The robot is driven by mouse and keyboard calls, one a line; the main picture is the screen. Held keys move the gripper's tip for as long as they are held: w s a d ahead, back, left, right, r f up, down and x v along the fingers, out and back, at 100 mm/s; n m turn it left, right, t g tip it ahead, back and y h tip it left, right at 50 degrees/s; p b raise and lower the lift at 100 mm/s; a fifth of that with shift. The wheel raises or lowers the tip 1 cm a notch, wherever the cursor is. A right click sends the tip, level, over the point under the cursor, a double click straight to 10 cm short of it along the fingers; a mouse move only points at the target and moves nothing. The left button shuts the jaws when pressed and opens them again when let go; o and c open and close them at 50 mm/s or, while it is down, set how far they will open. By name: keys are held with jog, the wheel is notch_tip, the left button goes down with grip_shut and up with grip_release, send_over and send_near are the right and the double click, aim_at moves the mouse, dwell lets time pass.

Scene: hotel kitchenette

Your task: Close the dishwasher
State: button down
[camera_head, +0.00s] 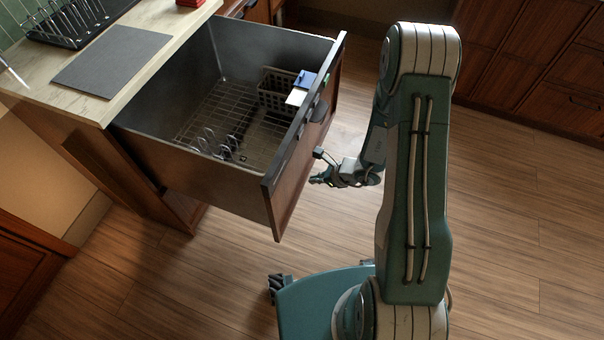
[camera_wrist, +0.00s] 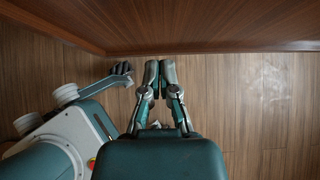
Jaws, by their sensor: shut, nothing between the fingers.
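The dishwasher (camera_head: 190,170) is a drawer type, pulled far out from under the counter in the head view. Its grey tub shows a wire rack (camera_head: 215,118) inside, and its wooden front panel (camera_head: 290,190) faces right. My gripper (camera_head: 314,180) is just to the right of the front panel, below its top edge. In the wrist view my gripper (camera_wrist: 159,66) has its fingertips together, with nothing between them. The brown wooden panel (camera_wrist: 210,25) lies just ahead of the fingertips. I cannot tell whether they touch it.
A counter (camera_head: 120,55) with a grey mat (camera_head: 112,58) and a dark dish rack (camera_head: 68,20) is at upper left. A basket (camera_head: 277,92) sits in the tub. Wooden cabinets (camera_head: 540,60) stand at upper right. The wood floor (camera_head: 510,230) on the right is clear.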

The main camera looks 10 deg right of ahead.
aim_at(295, 176)
jog(key=shift+w+a+f, duration=0.1)
jog(key=shift+w+a, duration=0.25)
jog(key=shift+a, duration=0.3)
jog(key=shift+w+a, duration=0.35)
jog(key=shift+a, duration=0.25)
jog(key=shift+w+a+f, duration=0.1)
jog(key=shift+w+a, duration=0.25)
jog(key=shift+a, duration=0.3)
jog(key=shift+r, duration=0.1)
